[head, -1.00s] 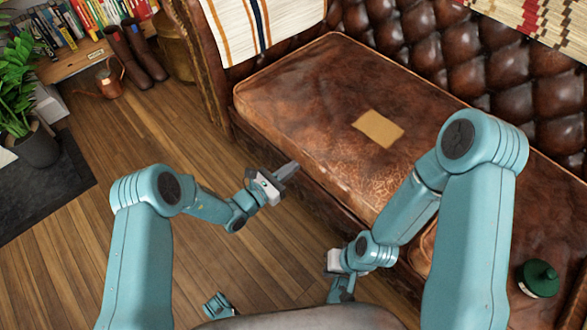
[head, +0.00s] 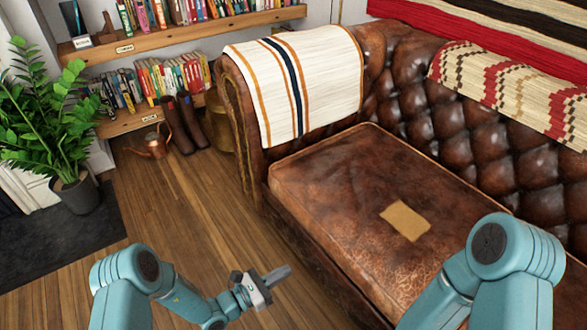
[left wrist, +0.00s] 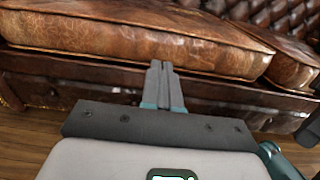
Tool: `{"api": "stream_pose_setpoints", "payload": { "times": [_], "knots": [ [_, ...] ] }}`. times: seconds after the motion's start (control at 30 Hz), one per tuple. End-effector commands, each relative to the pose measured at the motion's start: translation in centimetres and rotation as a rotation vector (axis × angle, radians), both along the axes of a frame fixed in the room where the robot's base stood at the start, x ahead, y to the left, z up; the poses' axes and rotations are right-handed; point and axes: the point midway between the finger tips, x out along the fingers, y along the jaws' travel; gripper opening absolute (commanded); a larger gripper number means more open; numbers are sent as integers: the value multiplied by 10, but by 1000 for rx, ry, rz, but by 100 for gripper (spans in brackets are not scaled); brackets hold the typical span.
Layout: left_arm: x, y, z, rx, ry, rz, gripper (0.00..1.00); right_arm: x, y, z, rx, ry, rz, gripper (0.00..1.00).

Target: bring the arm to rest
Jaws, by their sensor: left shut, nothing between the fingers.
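My left gripper (head: 279,274) is over the wood floor in front of the brown leather sofa (head: 330,190). Its fingers are together and hold nothing. In the left wrist view the shut fingers (left wrist: 161,70) point at the sofa's front, with the seat cushion (left wrist: 90,38) behind them. The fingers look apart from the sofa, though the exact gap is hard to tell. My right arm (head: 500,265) shows at the lower right, and its gripper is out of the head view.
A flat tan piece (head: 405,221) lies on the seat cushion. A striped throw (head: 295,85) covers the sofa arm. A potted plant (head: 50,130), a copper watering can (head: 155,145) and boots (head: 180,125) stand at the left. Open wood floor (head: 175,205) lies between.

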Motion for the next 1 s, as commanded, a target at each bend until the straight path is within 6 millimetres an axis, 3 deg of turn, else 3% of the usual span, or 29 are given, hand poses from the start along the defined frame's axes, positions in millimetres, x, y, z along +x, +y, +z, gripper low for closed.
{"api": "stream_pose_setpoints", "payload": {
  "times": [0.07, 0.17, 0.27, 0.3, 0.4, 0.5, 0.6, 0.7, 0.83, 0.93, 1.0],
  "knots": [
    [-6, -4, -1, 14, 8, -30, 0, 0, 0, 0, 0, 0, 0, 0],
    [-39, -19, -8, 87, 43, -177, 0, 0, 0, 0, 0, 0, 0, 0],
    [-106, -33, -23, 250, 82, -453, 0, 0, 0, 0, 0, 0, -1, 0],
    [-138, -32, -31, 342, 83, -584, 0, 0, 0, 0, 0, 0, -1, 0],
    [-208, -8, -50, 595, 28, -886, 0, 0, 0, 0, 0, 0, -1, 0],
    [-247, 30, -64, 847, -104, -1109, 0, 0, 0, 0, 0, 0, -1, 0],
    [-257, 61, -71, 1055, -278, -1240, 0, 0, 0, 0, 0, 0, -1, 0],
    [-252, 79, -72, 1217, -466, -1302, 0, 0, 0, 0, 0, 0, -1, 0],
    [-237, 87, -63, 1372, -717, -1312, 0, 0, 0, 0, 0, 0, -1, 0],
    [-223, 83, -50, 1459, -921, -1276, 0, 0, 0, 0, 0, 0, -1, 0],
    [-223, 83, -18, 1455, -911, -1278, 0, 0, 0, 33, 0, 1, -1, 0]
  ]
}}
